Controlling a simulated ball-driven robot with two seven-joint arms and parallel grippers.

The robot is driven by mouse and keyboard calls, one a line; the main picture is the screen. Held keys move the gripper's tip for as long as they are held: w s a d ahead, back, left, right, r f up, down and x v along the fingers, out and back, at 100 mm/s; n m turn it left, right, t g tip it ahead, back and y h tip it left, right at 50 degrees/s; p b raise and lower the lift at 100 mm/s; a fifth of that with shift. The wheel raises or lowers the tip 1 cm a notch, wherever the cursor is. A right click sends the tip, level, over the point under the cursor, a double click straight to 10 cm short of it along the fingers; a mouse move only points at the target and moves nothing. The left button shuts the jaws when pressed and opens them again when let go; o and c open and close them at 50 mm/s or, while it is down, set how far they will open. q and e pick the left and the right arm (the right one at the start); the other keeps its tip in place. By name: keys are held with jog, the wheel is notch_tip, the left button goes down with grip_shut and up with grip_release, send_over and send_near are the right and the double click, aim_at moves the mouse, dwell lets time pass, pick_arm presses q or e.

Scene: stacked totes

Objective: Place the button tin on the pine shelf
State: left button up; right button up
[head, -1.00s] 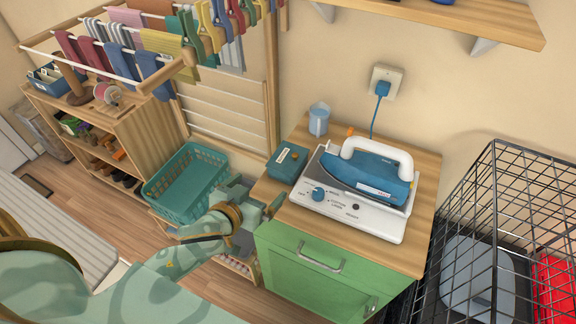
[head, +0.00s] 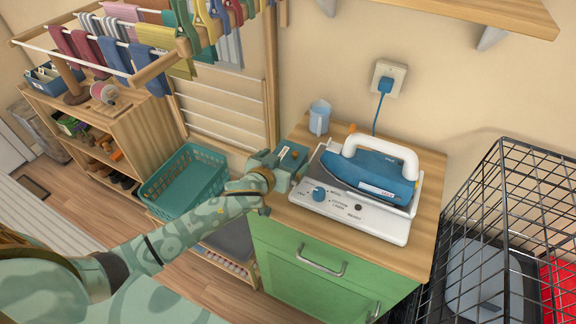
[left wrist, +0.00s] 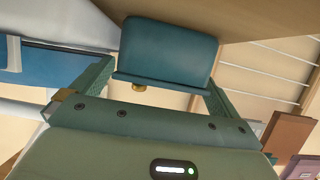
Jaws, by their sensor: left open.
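The button tin, a dark teal box with a pale label (head: 293,150), sits at the left of the wooden counter beside the iron's white base. My left gripper (head: 284,163) is at the tin's near left side, partly covering it. In the left wrist view the tin (left wrist: 168,48) is between the ends of the open fingers (left wrist: 160,82), with no clear grip on it. The wooden shelf (head: 440,12) is on the wall at the upper right; only its underside and front edge show. My right gripper is not in view.
A blue iron (head: 370,172) on its white base (head: 345,214) fills the counter's middle. A clear blue cup (head: 319,117) stands behind the tin. A cord runs to the wall socket (head: 387,82). A black wire cage (head: 515,220) is at the right, a teal basket (head: 183,180) at the left.

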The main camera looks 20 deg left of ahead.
pick_arm(q)
jog(key=shift+c, duration=1.2)
jog(key=c, duration=0.9)
jog(key=shift+c, duration=0.6)
jog(key=shift+r, duration=0.1)
